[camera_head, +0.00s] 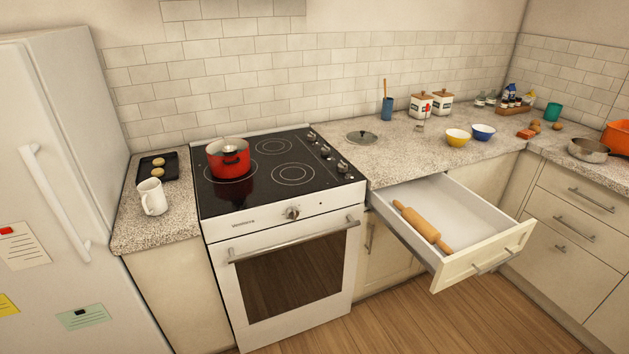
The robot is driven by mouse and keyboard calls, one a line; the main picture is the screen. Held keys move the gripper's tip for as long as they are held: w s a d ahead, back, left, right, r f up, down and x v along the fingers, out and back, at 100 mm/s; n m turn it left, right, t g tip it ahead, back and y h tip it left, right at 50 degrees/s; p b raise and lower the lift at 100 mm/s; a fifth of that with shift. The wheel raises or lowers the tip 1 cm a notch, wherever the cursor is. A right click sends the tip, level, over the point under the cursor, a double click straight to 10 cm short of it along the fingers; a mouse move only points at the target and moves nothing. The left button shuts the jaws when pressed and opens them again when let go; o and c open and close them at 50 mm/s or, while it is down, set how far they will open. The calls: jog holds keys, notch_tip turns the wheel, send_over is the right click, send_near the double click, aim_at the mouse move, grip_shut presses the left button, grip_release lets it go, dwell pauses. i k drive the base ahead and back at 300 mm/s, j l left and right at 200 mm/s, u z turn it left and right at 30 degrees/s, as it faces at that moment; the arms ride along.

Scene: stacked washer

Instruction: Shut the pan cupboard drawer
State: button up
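A cream drawer (482,262) under the counter, right of the oven, is pulled far out. Its white inside shows, and a wooden rolling pin (420,225) lies in it along the left side. A metal bar handle (497,261) is on its front panel. I cannot tell from the picture whether this is the pan cupboard drawer, but it is the only drawer seen open. My gripper is not in view.
The white oven (289,268) stands left of the open drawer, with a red pot (229,160) on its hob. Closed drawers (577,203) line the right side, close to the open drawer's front. The wooden floor (440,318) before it is clear.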

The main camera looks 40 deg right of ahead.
aim_at(482, 238)
jog(key=z, duration=1.7)
jog(key=k, duration=0.2)
